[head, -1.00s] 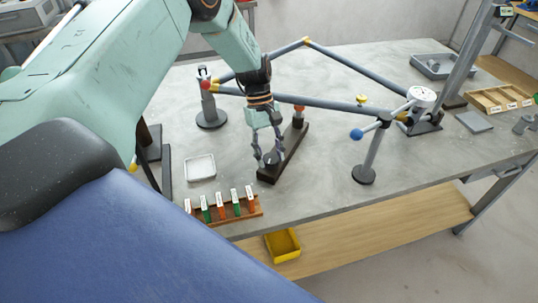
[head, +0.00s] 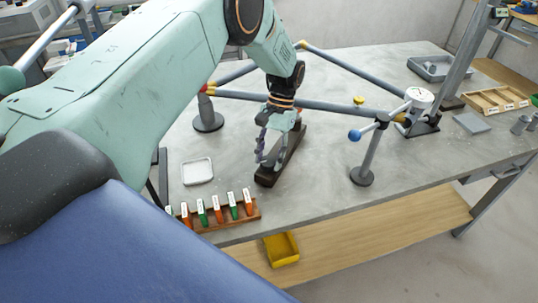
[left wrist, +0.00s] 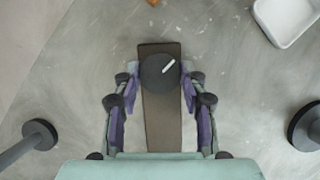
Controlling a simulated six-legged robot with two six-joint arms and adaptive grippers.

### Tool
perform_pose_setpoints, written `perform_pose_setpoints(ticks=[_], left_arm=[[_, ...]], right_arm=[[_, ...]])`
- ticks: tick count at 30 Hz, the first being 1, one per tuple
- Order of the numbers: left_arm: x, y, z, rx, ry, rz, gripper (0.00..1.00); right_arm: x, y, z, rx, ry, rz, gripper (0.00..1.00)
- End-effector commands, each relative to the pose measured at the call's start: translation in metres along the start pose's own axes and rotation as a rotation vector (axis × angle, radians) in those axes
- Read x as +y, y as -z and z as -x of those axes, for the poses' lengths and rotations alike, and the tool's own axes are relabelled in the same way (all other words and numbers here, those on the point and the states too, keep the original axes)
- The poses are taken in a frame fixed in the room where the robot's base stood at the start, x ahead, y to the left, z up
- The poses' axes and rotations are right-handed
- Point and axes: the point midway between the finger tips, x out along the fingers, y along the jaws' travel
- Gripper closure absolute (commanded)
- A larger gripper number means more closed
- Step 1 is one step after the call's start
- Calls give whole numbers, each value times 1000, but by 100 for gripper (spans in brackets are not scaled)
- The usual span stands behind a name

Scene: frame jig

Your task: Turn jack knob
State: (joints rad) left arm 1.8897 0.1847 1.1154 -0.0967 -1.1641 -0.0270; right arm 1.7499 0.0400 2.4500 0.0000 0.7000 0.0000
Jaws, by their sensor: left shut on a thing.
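The jack is a long dark bar (head: 267,179) lying on the grey table. Its round dark knob (left wrist: 158,74) has a white pointer line, which slants to the upper right in the left wrist view. The bar (left wrist: 162,125) also shows there, below the knob. My left gripper (head: 264,160) reaches down over the near end of the bar. In the left wrist view its two fingers (left wrist: 160,82) sit on either side of the knob, shut on it. My right gripper is not in view.
A jointed grey tube frame (head: 325,105) runs behind and above the bar on stands. A white tray (head: 198,171) and a rack of coloured tags (head: 217,213) lie at the left. The front middle tabletop is clear.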

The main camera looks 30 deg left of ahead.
Motion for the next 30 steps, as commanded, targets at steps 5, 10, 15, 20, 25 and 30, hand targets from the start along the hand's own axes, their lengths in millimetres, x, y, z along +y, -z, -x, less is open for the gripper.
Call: perform_pose_setpoints(ticks=[5, 10, 15, 20, 25, 30], left_arm=[[2, -1, 2, 0, 66, -156, 89], [2, -1, 2, 0, 128, -305, 89], [3, -2, 3, 0, 190, -454, 89], [4, -2, 3, -1, 249, -595, 89], [4, -3, 3, -2, 311, -745, 89], [5, -4, 2, -1, 371, -890, 89]], right_arm=[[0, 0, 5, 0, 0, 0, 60], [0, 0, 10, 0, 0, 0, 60], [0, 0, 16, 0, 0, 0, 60], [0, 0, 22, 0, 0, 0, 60], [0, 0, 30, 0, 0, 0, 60], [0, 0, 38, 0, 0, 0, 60]])
